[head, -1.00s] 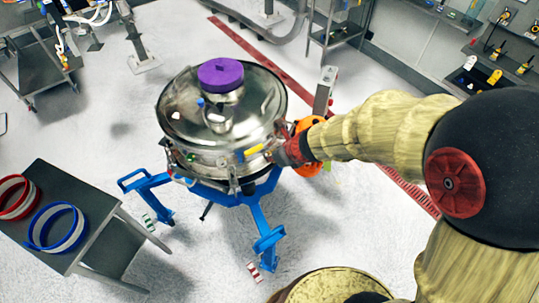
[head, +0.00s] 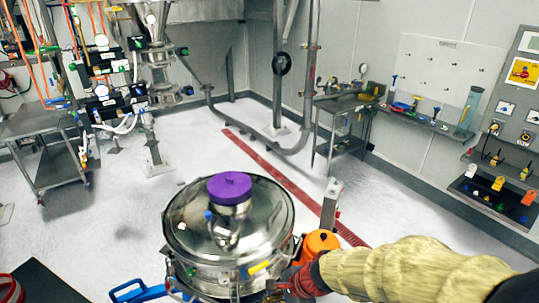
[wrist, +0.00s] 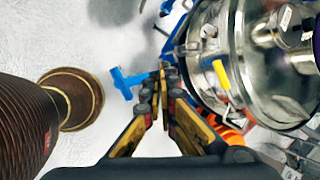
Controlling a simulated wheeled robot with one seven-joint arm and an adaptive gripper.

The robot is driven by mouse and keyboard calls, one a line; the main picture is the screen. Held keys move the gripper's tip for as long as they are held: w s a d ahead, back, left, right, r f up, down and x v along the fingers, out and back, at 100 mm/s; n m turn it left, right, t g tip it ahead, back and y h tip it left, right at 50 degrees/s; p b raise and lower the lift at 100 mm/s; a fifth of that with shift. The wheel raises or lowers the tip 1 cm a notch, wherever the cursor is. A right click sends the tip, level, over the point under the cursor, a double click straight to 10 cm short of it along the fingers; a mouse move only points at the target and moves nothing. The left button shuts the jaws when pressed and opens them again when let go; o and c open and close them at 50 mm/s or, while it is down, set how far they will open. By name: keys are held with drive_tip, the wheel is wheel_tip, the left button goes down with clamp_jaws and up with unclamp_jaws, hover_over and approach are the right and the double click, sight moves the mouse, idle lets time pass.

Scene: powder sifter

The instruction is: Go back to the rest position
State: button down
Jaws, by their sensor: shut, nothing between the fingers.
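My gripper (wrist: 163,78) is shut and empty in the wrist view, its fingers pointing up the picture beside the sifter. In the head view my gripper (head: 294,280) is at the sifter's lower right side, partly hidden by the arm's yellowish cover. The powder sifter (head: 180,213) is a round shiny metal vessel with a purple cap (head: 229,186) on top. It also shows at the right of the wrist view (wrist: 237,60). I cannot tell whether the gripper touches the sifter.
A blue stand leg (wrist: 127,82) juts out near my fingertips. An orange part (head: 320,242) and a grey post (head: 331,205) stand close behind the gripper. A dark table (head: 40,285) is at the lower left. White floor (head: 120,205) is open left of the sifter.

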drive_tip(key=s+d+r+n+t+h+b, duration=0.1)
drive_tip(key=s+d+r+n+h+b, duration=0.1)
drive_tip(key=s+d+n+b, duration=0.4)
drive_tip(key=s+d+r+n+t+h+b, duration=0.1)
drive_tip(key=s+d+n+t+h+b, duration=0.1)
drive_tip(key=s+d+n+b, duration=0.5)
drive_tip(key=d+n+h+b, duration=0.1)
drive_tip(key=d+n+b, duration=0.1)
drive_tip(key=d, duration=0.3)
drive_tip(key=shift+s+d+r+n+b, duration=0.2)
drive_tip(key=shift+d+r+n+b, duration=0.1)
drive_tip(key=shift+r+b, duration=0.1)
drive_tip(key=c, duration=2.5)
unclamp_jaws()
